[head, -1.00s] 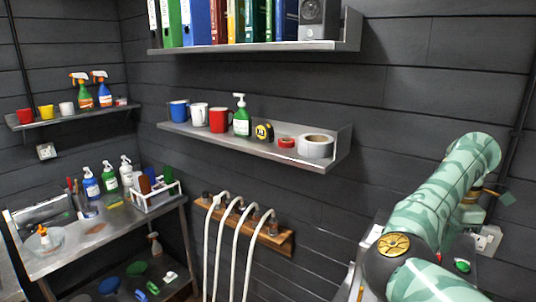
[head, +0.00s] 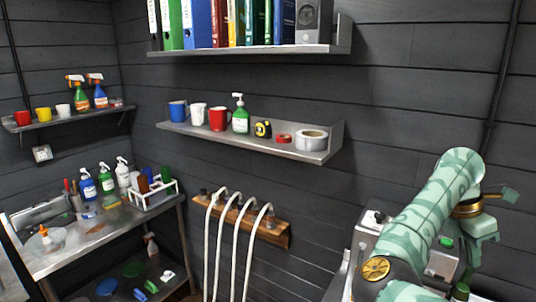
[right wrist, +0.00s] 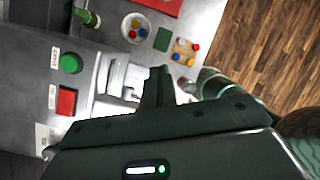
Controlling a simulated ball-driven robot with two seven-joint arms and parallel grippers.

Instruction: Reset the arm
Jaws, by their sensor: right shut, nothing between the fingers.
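My right arm rises at the right of the head view, above a grey worktop or console, and bends at its top. Its hand is largely hidden by the arm there. In the right wrist view my right gripper (right wrist: 157,82) is shut, with its fingers together and nothing between them. It is above a grey surface beside a white device (right wrist: 122,80). A green button (right wrist: 70,63) and a red button (right wrist: 66,101) are to its left. My left gripper is not in view.
In the wrist view a bowl of coloured pieces (right wrist: 136,28), a green square (right wrist: 163,39) and a pegged board (right wrist: 185,50) lie beyond the fingers. A wall shelf (head: 270,143) holds mugs and tape. White hoses (head: 238,240) hang from a wooden rack (head: 272,233).

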